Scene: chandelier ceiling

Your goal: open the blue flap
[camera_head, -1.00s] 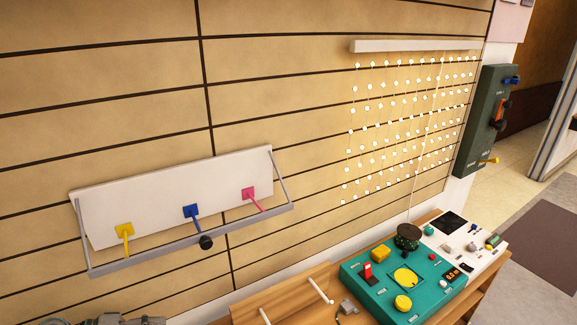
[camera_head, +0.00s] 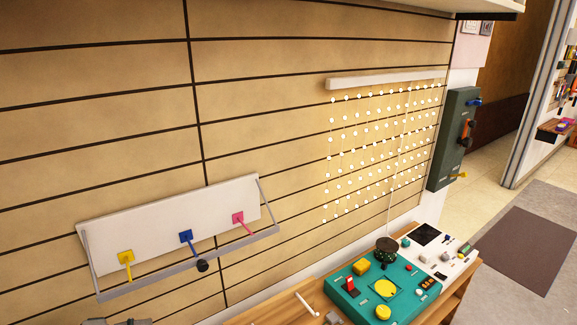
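I cannot make out a thing that is clearly a blue flap. Blue parts in view are a small blue square with a peg (camera_head: 186,237) on the tilted white wall panel (camera_head: 150,221), and a small blue piece (camera_head: 474,102) at the top of the dark green wall box (camera_head: 452,142). A grey piece, seemingly part of my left gripper (camera_head: 118,321), just shows at the bottom left edge; its fingers are cut off. It is below the white panel and apart from it. My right gripper is not in view.
A teal control box (camera_head: 375,287) and a white device board (camera_head: 440,249) stand on a wooden bench (camera_head: 290,306) at lower right. String lights (camera_head: 380,145) hang on the wall.

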